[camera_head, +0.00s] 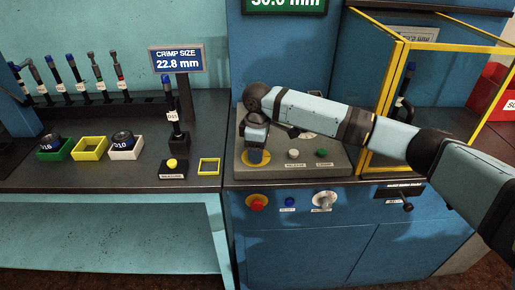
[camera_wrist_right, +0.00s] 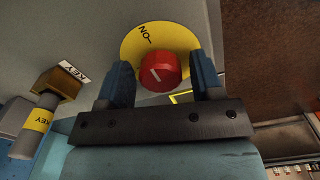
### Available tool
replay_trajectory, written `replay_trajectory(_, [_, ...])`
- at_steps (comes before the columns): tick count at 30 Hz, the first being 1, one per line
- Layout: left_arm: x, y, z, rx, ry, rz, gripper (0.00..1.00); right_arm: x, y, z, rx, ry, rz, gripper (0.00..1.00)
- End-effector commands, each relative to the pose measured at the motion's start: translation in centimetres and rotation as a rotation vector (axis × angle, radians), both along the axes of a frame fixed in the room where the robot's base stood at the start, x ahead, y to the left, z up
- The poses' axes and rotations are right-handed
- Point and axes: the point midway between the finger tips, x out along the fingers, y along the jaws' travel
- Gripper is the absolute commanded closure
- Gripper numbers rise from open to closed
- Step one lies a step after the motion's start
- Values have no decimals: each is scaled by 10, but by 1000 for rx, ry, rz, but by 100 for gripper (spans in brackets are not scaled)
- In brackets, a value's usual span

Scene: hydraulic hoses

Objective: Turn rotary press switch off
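The rotary press switch is a red knob (camera_wrist_right: 157,71) with a white line on its top, set on a yellow round plate (camera_wrist_right: 140,38) marked ON. In the head view the yellow plate (camera_head: 265,161) shows at the left of the grey console top, and the knob is hidden by my gripper. My right gripper (camera_head: 256,157) points down over it. In the wrist view the right gripper (camera_wrist_right: 162,75) is open, one finger on each side of the knob, with small gaps visible. My left gripper is not in view.
White (camera_head: 293,154) and green (camera_head: 322,154) buttons sit right of the plate. The blue front holds a red button (camera_head: 257,203) and a pale knob (camera_head: 324,200). A yellow-framed guard (camera_head: 380,90) stands at the right. A key block (camera_wrist_right: 57,83) shows in the wrist view.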

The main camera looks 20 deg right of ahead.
Motion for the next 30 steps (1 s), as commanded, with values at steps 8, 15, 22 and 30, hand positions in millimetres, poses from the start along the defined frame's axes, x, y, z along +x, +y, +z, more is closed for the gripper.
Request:
replay_trajectory(8, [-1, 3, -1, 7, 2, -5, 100, 0, 0, 0, 0, 0, 1, 80])
replay_trajectory(15, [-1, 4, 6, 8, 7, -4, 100, 0, 0, 3, 1, 0, 38, 80])
replay_trajectory(22, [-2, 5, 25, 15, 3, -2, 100, 0, 0, 7, 1, 3, 168, 80])
replay_trajectory(30, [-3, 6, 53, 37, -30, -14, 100, 1, 0, 7, 1, 3, 411, 80])
